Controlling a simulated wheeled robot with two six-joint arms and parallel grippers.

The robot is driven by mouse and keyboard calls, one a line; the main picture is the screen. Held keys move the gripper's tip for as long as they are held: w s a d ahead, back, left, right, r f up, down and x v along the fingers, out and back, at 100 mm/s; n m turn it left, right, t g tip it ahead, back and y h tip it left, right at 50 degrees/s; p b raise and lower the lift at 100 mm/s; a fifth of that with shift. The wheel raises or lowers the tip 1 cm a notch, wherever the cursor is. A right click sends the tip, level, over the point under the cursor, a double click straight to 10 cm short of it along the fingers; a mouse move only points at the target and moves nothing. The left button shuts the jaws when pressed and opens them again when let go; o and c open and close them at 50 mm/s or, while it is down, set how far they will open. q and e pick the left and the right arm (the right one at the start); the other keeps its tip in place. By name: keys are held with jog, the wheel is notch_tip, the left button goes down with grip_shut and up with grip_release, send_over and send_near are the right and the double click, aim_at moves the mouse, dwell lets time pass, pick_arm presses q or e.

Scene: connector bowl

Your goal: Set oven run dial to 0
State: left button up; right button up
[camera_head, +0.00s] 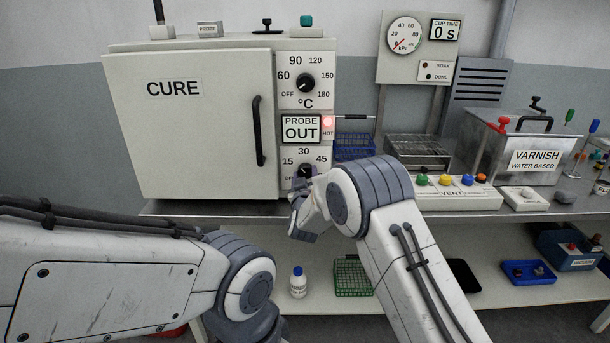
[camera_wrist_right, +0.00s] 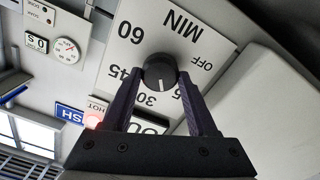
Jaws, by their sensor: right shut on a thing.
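The oven's run dial is a black round knob (camera_head: 306,170) low on the control panel of the CURE oven (camera_head: 190,125). It also shows in the right wrist view (camera_wrist_right: 160,70), marked MIN, OFF, 15, 30, 45 and 60. Its white pointer line points toward 30. My right gripper (camera_head: 307,177) is at this dial, partly hidden by its own arm in the head view. In the right wrist view, the two fingers (camera_wrist_right: 160,90) are shut on the knob, one on each side. My left arm shows at lower left, but its gripper is out of view.
The temperature dial (camera_head: 306,83) sits above, with a PROBE OUT display (camera_head: 301,129) and a lit red HOT lamp (camera_head: 328,122) between. The oven door handle (camera_head: 259,130) sticks out to the left. A vent button box (camera_head: 455,192) stands on the bench to the right.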

jog(key=n+p, duration=0.1)
jog(key=n, duration=0.3)
jog(key=shift+n, duration=0.4)
jog(key=n+p, duration=0.1)
jog(key=n, duration=0.3)
jog(key=shift+a+n, duration=0.1)
jog(key=shift+n, duration=0.2)
jog(key=n+p, duration=0.1)
jog(key=n, duration=0.3)
jog(key=shift+f+p, duration=0.1)
jog(key=shift+p, duration=0.2)
jog(key=shift+f+n+p, duration=0.1)
jog(key=shift+n+p, duration=0.4)
jog(key=shift+n, duration=1.8)
jog(key=o, duration=1.4)
jog(key=shift+c, duration=0.2)
